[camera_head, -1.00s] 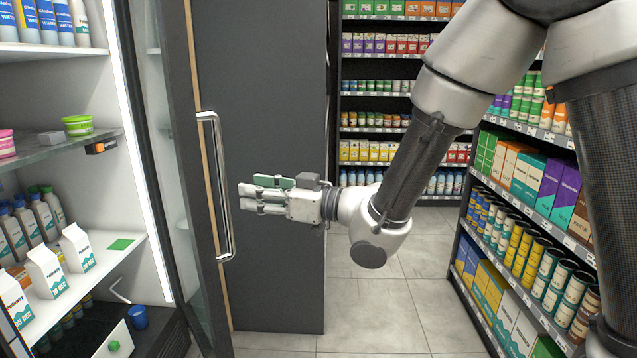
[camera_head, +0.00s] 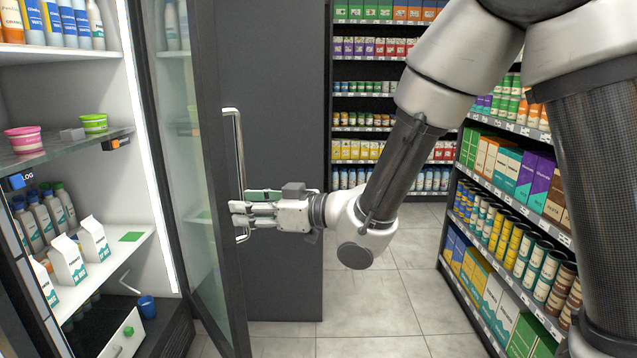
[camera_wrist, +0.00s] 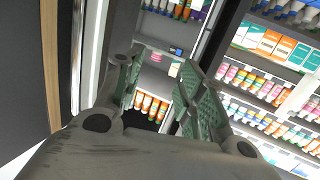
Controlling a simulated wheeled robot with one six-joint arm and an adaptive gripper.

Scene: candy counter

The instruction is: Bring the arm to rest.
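My arm reaches down from the upper right in the head view, bent at the elbow. My gripper (camera_head: 240,214) points left, at about the height of the lower part of the silver door handle (camera_head: 238,165), and its fingertips overlap the handle in the picture. I cannot tell whether they touch it. In the wrist view the two fingers (camera_wrist: 158,95) with green pads stand apart, with shelves showing between them and nothing held.
The glass fridge door (camera_head: 210,200) stands open beside my gripper. The fridge shelf (camera_head: 125,255) holds cartons and bottles. A stocked store shelf (camera_head: 480,272) stands to the right. The tiled floor (camera_head: 370,305) between is clear.

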